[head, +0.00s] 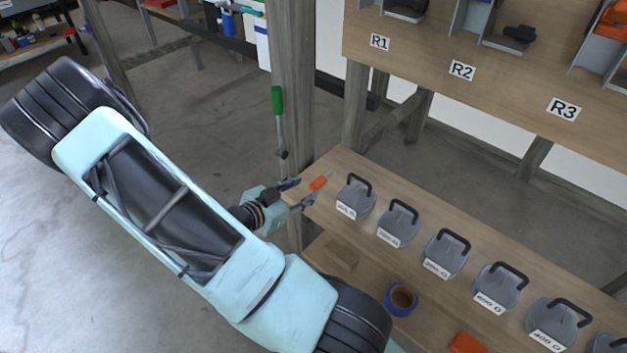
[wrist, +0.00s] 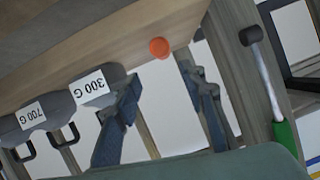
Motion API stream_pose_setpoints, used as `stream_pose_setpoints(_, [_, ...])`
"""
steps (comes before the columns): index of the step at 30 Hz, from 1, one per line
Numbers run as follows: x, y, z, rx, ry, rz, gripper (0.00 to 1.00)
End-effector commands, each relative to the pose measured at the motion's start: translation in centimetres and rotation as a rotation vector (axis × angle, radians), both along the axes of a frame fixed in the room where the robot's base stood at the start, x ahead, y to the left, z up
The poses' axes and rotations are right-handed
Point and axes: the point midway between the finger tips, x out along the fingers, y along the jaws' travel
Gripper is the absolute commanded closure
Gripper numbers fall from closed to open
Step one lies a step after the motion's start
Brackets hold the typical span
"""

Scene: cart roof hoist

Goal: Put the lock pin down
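The lock pin (head: 318,183) has an orange grip and a thin grey end. It appears to lie at the left end of the wooden weight shelf (head: 330,165) in the head view. In the wrist view its round orange end (wrist: 159,48) shows against the edge of the wood, beyond my fingertips. My gripper (head: 306,190) is at that shelf end, just short of the pin. In the wrist view its two fingers (wrist: 160,72) stand apart with nothing held between them.
Several grey weights with black handles (head: 356,197) stand in a row to the right of the pin. A green-handled lever (head: 278,100) is on the wooden post (head: 292,60) behind my gripper. A blue tape roll (head: 388,300) is on the lower shelf.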

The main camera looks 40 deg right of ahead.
Motion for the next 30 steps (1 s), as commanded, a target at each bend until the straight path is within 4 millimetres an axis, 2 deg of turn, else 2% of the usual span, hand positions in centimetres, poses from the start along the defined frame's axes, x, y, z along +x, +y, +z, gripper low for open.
stream_pose_setpoints(3, [-0.3,2.2,1.2,0.002,0.0,0.003,0.62])
stream_pose_setpoints(9, [-0.6,4.2,1.8,0.0,-0.001,0.001,0.62])
stream_pose_setpoints(27, [-0.7,4.6,1.9,0.0,-0.001,0.0,0.62])
stream_pose_setpoints(30, [-0.2,4.7,2.1,0.014,-0.014,0.003,0.62])
